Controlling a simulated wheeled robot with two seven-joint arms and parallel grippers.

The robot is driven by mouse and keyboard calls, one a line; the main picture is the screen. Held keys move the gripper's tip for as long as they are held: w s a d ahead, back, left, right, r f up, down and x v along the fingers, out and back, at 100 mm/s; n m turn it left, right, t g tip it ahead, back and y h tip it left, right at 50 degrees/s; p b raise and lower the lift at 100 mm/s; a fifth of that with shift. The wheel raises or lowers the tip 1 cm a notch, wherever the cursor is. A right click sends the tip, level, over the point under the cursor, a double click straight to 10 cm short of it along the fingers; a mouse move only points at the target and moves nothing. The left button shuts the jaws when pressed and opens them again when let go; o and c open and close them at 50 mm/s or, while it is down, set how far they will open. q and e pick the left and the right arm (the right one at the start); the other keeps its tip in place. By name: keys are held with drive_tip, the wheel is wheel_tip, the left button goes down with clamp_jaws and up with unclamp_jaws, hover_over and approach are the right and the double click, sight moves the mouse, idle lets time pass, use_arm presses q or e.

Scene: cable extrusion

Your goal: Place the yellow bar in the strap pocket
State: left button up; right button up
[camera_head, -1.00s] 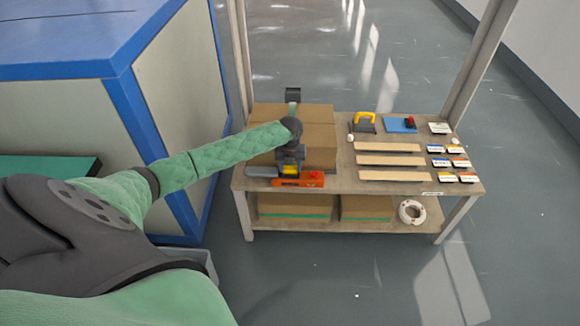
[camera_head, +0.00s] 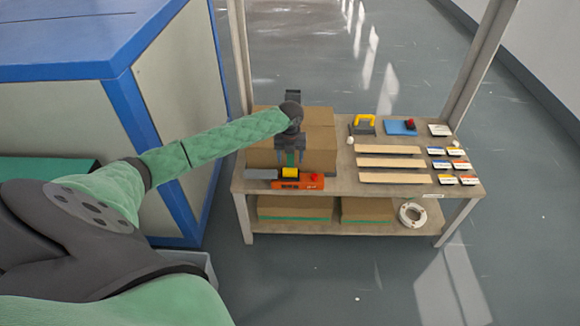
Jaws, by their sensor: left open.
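A small yellow bar (camera_head: 290,173) sits on an orange and grey device at the front left of the workbench. The orange part (camera_head: 300,184) carries a red knob at its right end, and a grey part (camera_head: 262,174) lies to the left of the yellow bar. My left gripper (camera_head: 290,152) points down just above the yellow bar, open and apart from it. I cannot make out the strap pocket for certain. My right gripper is not in view.
Cardboard boxes (camera_head: 320,140) stand right behind the left gripper. Wooden strips (camera_head: 389,163), small cards (camera_head: 458,164), a yellow-handled tool (camera_head: 363,122) and a blue plate (camera_head: 397,128) lie to the right. A white roll (camera_head: 412,214) is on the lower shelf.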

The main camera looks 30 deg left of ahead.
use_arm(q)
wheel_tip(320, 180, up, 5)
drive_tip(key=s+d+f+n+h, duration=0.1)
drive_tip(key=s+d+f+n, duration=0.2)
drive_tip(key=s+d+f, duration=0.35)
drive_tip(key=s+d+f+n+t+h, duration=0.1)
drive_tip(key=s+d+f+n, duration=0.25)
drive_tip(key=s+d, duration=0.55)
drive_tip(key=s+d+f+n+h, duration=0.1)
drive_tip(key=s+d+f+n, duration=0.3)
drive_tip(key=d, duration=0.7)
drive_tip(key=s+d+r+n, duration=0.1)
drive_tip(key=s+d+n, duration=0.1)
drive_tip(key=s+n, duration=0.3)
drive_tip(key=s+d+r+n+t, duration=0.1)
drive_tip(key=s+d+r+n, duration=0.1)
drive_tip(key=s+n, duration=0.4)
drive_tip(key=s+d+r+n+t, duration=0.1)
drive_tip(key=s+d+n, duration=0.3)
drive_tip(key=s, duration=0.4)
drive_tip(key=shift+s+d+r+n, duration=0.25)
drive_tip(key=shift+s+r+n, duration=0.05)
drive_tip(key=shift+n, duration=0.35)
